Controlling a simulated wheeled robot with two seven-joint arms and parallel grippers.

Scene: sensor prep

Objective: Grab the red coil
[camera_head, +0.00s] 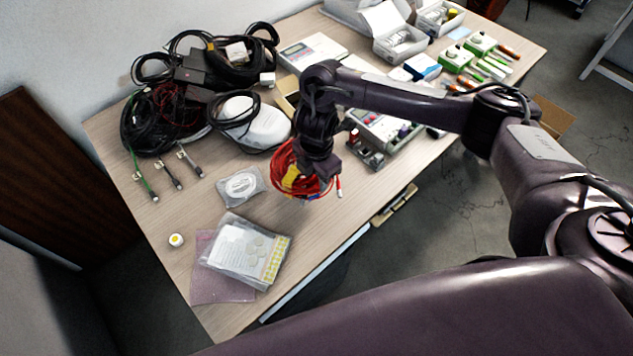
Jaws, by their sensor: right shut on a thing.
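The red coil (283,180) is a bundle of red cable with a yellow tag, near the middle of the table. My right gripper (312,182) points down over it and is shut on the coil. The gripper and wrist hide part of the coil, and the fingertips are hard to make out. A loose red cable end with a pale tip sticks out at the right of the coil. I cannot tell whether the coil touches the table. My left gripper is not in view.
Black cables and adapters (195,80) are heaped at the back left, beside a white rounded device (250,128). Bagged items (245,252) lie at the front left. Boxes (395,38) and green-white devices (482,44) fill the back right. Bare tabletop (190,215) shows at the left.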

